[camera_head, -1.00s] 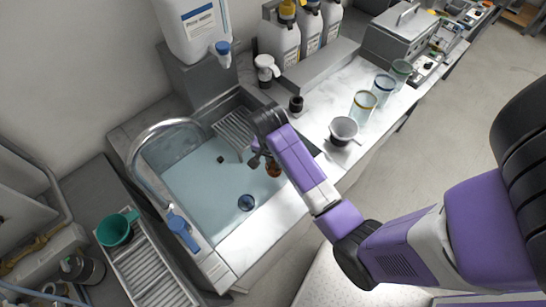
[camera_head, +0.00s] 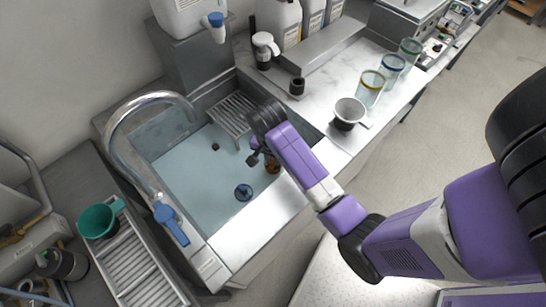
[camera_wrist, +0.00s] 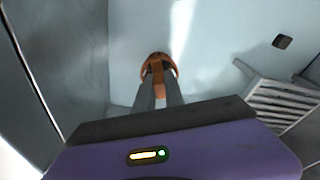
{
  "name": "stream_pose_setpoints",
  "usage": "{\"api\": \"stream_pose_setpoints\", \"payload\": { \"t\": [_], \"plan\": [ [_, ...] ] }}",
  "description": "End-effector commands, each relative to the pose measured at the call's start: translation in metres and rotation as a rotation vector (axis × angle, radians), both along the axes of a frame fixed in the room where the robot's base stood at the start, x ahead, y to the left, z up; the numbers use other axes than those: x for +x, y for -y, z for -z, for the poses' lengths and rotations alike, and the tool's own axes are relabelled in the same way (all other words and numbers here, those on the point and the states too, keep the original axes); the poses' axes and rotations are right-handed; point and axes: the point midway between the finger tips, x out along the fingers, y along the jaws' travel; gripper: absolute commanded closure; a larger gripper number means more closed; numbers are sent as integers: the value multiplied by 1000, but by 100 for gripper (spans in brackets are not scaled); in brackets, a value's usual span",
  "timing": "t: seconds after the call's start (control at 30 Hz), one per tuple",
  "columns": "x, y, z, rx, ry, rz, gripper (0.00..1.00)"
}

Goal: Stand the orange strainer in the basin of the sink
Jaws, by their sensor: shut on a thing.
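The orange strainer (camera_head: 272,166) is small and mostly covered by my gripper in the head view. In the wrist view the orange strainer (camera_wrist: 158,66) shows as a rounded rim with a strip between the fingertips. My gripper (camera_head: 262,158) is shut on it, pointing down into the sink, and my fingers (camera_wrist: 159,90) also show in the wrist view.
A slatted grey rack (camera_head: 233,113) sits at the basin's back corner. A curved faucet (camera_head: 125,125) arches at the left. The basin's middle and left are clear.

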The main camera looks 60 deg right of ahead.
Motion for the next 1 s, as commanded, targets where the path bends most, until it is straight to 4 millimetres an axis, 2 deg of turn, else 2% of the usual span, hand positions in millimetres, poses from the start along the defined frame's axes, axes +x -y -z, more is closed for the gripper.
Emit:
{"api": "stream_pose_setpoints", "payload": {
  "t": [0.27,1.0],
  "plan": [
    [0,0,1,0,0,0,100],
    [0,-1,27,0,0,0,100]
  ]
}}
